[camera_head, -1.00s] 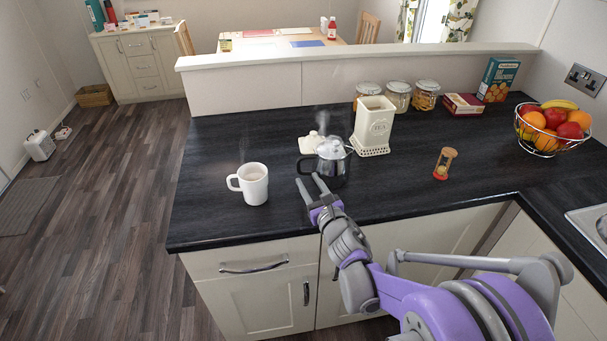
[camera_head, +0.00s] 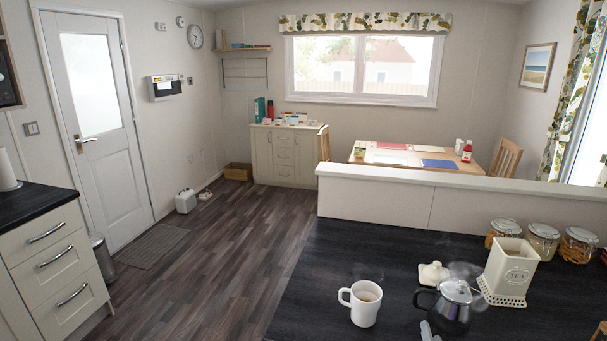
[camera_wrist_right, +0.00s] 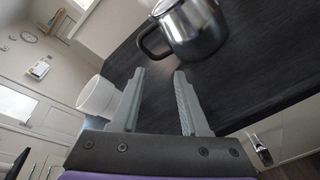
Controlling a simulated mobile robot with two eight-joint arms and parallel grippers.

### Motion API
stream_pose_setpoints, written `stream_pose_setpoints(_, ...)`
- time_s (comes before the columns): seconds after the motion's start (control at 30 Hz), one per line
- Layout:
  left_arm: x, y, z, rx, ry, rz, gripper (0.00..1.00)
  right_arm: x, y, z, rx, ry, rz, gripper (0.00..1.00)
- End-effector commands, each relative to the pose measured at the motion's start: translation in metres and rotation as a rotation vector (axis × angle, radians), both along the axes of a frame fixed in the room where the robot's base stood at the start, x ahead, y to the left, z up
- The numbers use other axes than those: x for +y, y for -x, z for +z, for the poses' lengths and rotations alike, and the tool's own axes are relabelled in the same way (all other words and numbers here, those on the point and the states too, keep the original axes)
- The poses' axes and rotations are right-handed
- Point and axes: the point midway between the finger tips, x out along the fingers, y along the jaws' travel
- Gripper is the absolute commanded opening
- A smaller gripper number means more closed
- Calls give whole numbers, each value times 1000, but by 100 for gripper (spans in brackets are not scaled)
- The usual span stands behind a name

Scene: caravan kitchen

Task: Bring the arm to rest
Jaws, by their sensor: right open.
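My right gripper (camera_wrist_right: 158,100) is open, its two grey fingers apart with nothing between them in the right wrist view. In the head view only a bit of a grey finger (camera_head: 428,332) shows at the bottom edge, beside the teapot. The dark and steel teapot (camera_head: 455,303) stands on the black worktop, and it also shows beyond the fingers in the wrist view (camera_wrist_right: 195,30). A white mug (camera_head: 365,303) with a brown drink stands to its left. In the wrist view the mug (camera_wrist_right: 97,97) is left of the fingers. My left gripper is not in view.
A cream tea canister (camera_head: 508,270), a small cream lid-like piece (camera_head: 433,274) and several glass jars (camera_head: 541,241) stand on the worktop (camera_head: 320,280). A low ledge (camera_head: 460,184) runs behind it. The dark wooden floor (camera_head: 215,265) is clear to the left.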

Motion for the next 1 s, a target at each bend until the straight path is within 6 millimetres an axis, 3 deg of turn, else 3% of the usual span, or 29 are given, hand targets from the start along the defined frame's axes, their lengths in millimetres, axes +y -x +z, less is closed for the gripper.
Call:
stream_pose_setpoints(0.1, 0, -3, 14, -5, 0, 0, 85, 15, 37, -2, 32, -453, -175, 45)
stream_pose_setpoints(0.3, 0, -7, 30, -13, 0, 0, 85, 51, 111, -23, 93, -1160, -566, 45)
stream_pose_setpoints(0.5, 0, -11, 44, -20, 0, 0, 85, 94, 185, -44, 149, -1652, -1010, 45)
stream_pose_setpoints(0.67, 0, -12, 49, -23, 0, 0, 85, 114, 218, -51, 164, -1814, -1236, 45)
stream_pose_setpoints(1.0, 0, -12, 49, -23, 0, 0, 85, 114, 218, -51, 164, -1814, -1236, 45)
